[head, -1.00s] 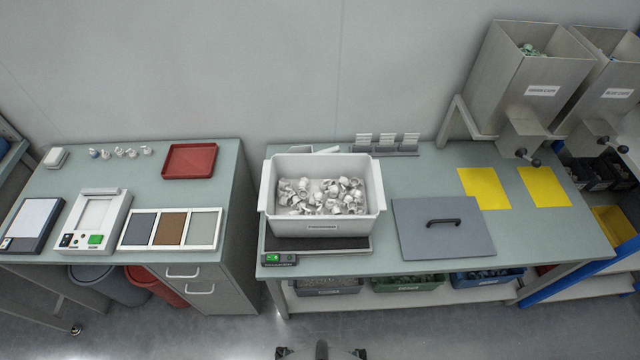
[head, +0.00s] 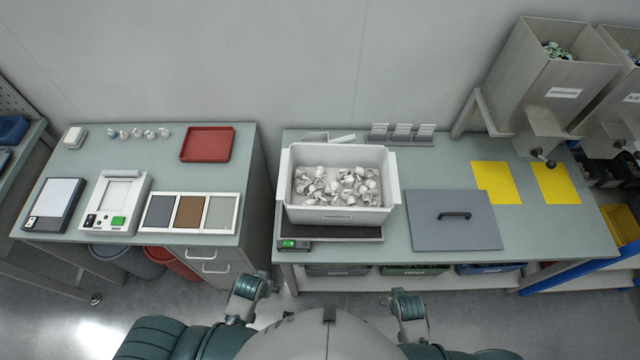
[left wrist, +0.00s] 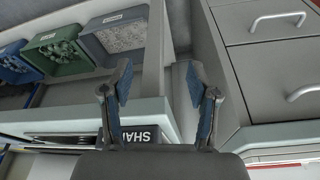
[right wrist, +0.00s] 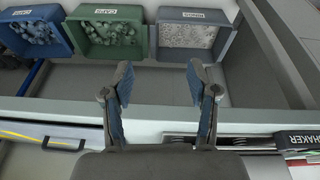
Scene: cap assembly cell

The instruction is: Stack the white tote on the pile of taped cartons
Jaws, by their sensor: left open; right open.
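The white tote (head: 340,215) stands upright on a dark flat plate of a bench device (head: 290,245) in the head view, filled with loose white caps (head: 335,186). No pile of taped cartons shows in any view. My left gripper (head: 259,283) is at the bottom of the head view, below the bench's front edge and left of the tote. In the left wrist view my left gripper (left wrist: 155,80) is open and empty. My right gripper (head: 400,296) is below the front edge, right of the tote. In the right wrist view it (right wrist: 160,80) is open and empty.
A grey lid (head: 452,222) with a black handle lies right of the tote. Yellow mats (head: 496,182), steel hoppers (head: 560,80) and card holders (head: 400,134) are beyond. A second bench at left holds a red tray (head: 207,144).

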